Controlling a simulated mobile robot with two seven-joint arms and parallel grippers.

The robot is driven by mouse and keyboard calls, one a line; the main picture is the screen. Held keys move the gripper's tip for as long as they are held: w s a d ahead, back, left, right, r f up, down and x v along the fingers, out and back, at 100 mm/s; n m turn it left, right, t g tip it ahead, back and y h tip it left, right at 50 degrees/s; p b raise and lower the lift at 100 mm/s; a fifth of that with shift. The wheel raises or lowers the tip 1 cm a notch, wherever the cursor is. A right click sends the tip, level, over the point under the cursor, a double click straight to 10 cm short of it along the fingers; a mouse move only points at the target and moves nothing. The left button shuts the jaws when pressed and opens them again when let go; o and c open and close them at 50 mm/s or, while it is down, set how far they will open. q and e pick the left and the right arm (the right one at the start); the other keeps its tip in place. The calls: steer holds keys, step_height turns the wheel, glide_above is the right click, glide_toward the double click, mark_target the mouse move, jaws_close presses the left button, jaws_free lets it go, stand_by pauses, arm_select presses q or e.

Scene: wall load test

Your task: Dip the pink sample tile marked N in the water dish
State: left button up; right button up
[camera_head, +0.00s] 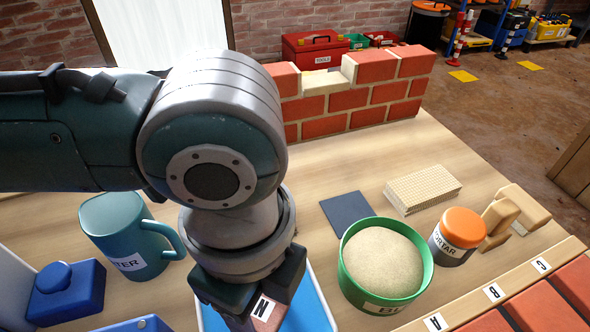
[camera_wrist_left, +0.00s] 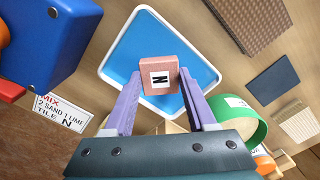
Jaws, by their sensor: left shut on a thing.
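My left gripper (camera_head: 262,298) is shut on the pink tile (camera_head: 268,309) with a white label marked N. In the left wrist view the gripper (camera_wrist_left: 158,88) has the tile (camera_wrist_left: 148,64) between its two purple fingers. The tile is over the water dish (camera_wrist_left: 117,41), a white-rimmed tray with blue water. The dish (camera_head: 318,300) is partly hidden by the arm in the head view. I cannot tell whether the tile touches the water. My right gripper is in neither view.
A teal pitcher (camera_head: 118,228) stands left of my arm. A green sand bowl (camera_head: 348,282), orange-lidded mortar jar (camera_head: 461,228), dark square (camera_head: 347,212) and ribbed block (camera_head: 422,190) stand right of the dish. A brick wall (camera_head: 350,101) is behind. A recipe card (camera_wrist_left: 62,114) shows in the wrist view.

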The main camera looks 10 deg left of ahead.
mark_target(261, 308)
arm_select(q)
steer(key=shift+f, duration=0.4)
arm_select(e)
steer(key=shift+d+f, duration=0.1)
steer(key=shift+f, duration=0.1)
arm_select(q)
steer(key=shift+a+f, duration=0.1)
steer(key=shift+f, duration=0.05)
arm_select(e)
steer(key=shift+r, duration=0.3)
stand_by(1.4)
arm_select(q)
step_height(261, 308, up, 7)
steer(key=p, duration=0.9)
steer(key=shift+r, duration=0.2)
steer(key=shift+f, duration=0.1)
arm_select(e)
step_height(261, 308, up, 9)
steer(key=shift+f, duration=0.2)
